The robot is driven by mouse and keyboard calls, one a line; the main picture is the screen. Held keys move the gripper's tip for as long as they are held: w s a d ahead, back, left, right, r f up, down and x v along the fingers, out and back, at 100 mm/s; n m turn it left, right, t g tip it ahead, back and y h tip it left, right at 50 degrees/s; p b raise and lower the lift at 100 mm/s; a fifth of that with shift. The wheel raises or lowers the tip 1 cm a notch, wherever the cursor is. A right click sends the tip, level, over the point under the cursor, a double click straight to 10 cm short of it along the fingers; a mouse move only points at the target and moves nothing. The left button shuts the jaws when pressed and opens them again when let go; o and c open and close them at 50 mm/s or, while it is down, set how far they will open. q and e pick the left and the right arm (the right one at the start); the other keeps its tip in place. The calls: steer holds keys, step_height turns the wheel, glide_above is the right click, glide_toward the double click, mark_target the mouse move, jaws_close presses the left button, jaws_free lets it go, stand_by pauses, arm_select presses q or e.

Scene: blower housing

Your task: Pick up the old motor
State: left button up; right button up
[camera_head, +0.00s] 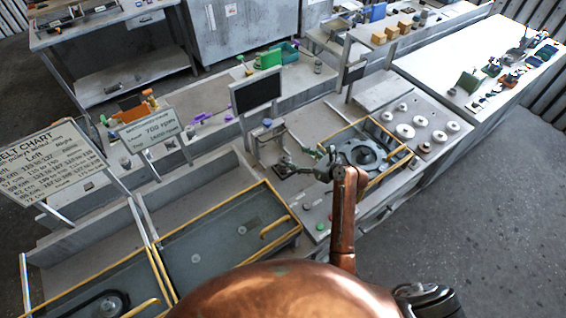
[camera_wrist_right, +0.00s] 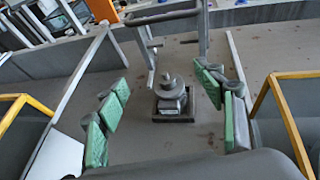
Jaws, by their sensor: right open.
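The old motor, a small grey block with a stepped round pulley on top, sits upright in a dark square tray (camera_wrist_right: 193,119) on the grey bench. In the right wrist view the motor (camera_wrist_right: 172,98) is in the middle, between and beyond my green finger pads. In the head view the motor (camera_head: 286,165) is small and dark, just left of my right gripper (camera_head: 316,163). That gripper is open and empty, with its fingers pointing toward the motor and apart from it. My left gripper is not in view.
A metal frame (camera_head: 268,140) stands behind the motor, with a dark screen (camera_head: 255,93) beyond. A yellow-railed blower housing (camera_head: 362,153) is to the right. A yellow-handled glass cover (camera_head: 220,240) lies to the left. White round pulleys (camera_head: 404,131) sit further right.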

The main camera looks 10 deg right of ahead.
steer(key=f, duration=0.6)
steer(key=shift+s+d+f, duration=0.1)
steer(key=shift+d+f, duration=0.1)
steer(key=shift+f, duration=0.15)
steer(key=shift+x, duration=1.45)
steer(key=x, duration=0.3)
steer(key=shift+w+a, duration=0.25)
steer(key=shift+w, duration=0.05)
steer(key=shift+w+a+f, duration=0.1)
steer(key=shift+w+a, duration=0.05)
steer(key=shift+w, duration=0.05)
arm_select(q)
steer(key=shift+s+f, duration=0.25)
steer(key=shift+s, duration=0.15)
arm_select(e)
steer(key=c, duration=1.7)
